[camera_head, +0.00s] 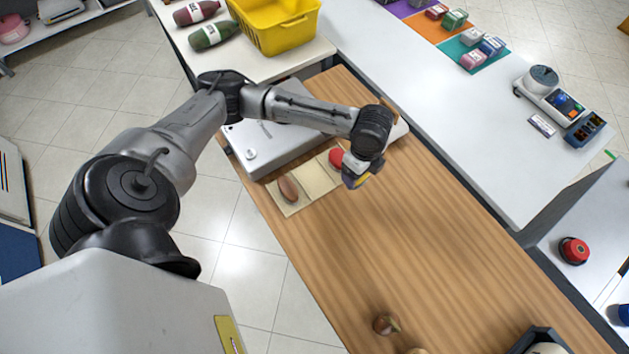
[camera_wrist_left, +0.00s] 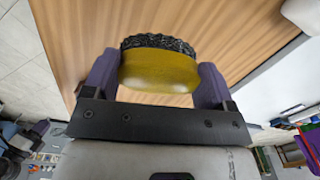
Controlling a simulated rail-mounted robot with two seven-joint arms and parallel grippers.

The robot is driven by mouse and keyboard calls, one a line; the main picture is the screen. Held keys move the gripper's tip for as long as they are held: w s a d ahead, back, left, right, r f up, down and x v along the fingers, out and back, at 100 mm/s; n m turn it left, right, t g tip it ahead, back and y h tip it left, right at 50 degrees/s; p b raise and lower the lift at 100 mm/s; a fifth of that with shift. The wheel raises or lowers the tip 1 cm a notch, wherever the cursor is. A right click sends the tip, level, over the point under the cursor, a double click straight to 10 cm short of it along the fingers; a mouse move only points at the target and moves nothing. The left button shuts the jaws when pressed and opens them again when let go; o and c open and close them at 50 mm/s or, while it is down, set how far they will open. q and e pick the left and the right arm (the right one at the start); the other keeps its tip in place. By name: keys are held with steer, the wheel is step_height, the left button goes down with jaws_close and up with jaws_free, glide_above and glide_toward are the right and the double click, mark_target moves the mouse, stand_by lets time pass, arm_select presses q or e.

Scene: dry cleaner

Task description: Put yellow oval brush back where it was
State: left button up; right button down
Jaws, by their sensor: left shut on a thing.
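My left gripper (camera_head: 358,178) is shut on the yellow oval brush (camera_head: 363,181), near the right end of the beige mat (camera_head: 316,178). The left wrist view shows the brush (camera_wrist_left: 160,73) between the two purple fingers of the same gripper (camera_wrist_left: 157,80), with its yellow back towards the camera and dark bristles beyond. In the head view the gripper hides most of the brush. A brown oval brush (camera_head: 288,188) lies on the mat's left part and a red oval one (camera_head: 336,157) at its right part. I cannot tell the brush's height above the wooden table.
A grey-white flat machine (camera_head: 285,135) stands behind the mat, under my arm. The middle of the wooden table (camera_head: 430,240) is clear. Small brown round things (camera_head: 386,324) and a dark-rimmed container (camera_head: 540,338) are at its near end. A yellow basket (camera_head: 275,25) stands on the far counter.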

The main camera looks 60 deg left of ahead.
arm_select(q)
steer(key=s+a+f+b, duration=0.1)
steer(key=s+a+f, duration=0.1)
steer(key=a+f, duration=0.1)
steer(key=s+a+f+m, duration=0.1)
steer(key=s+a+f, duration=0.1)
steer(key=a+f, duration=0.2)
steer(key=s+a+f+m+b, duration=0.1)
steer(key=s+a+f, duration=0.1)
steer(key=a+f, duration=0.2)
steer(key=shift+s+a+b, duration=0.35)
steer(key=shift+s+a, duration=0.05)
steer(key=shift+a, duration=0.1)
steer(key=shift+f+b, duration=0.45)
steer(key=shift+f, duration=1.55)
arm_select(e)
step_height(320, 180, down, 4)
steer(key=shift+f, duration=0.2)
arm_select(q)
steer(key=shift+f, duration=0.15)
steer(key=o, duration=0.8)
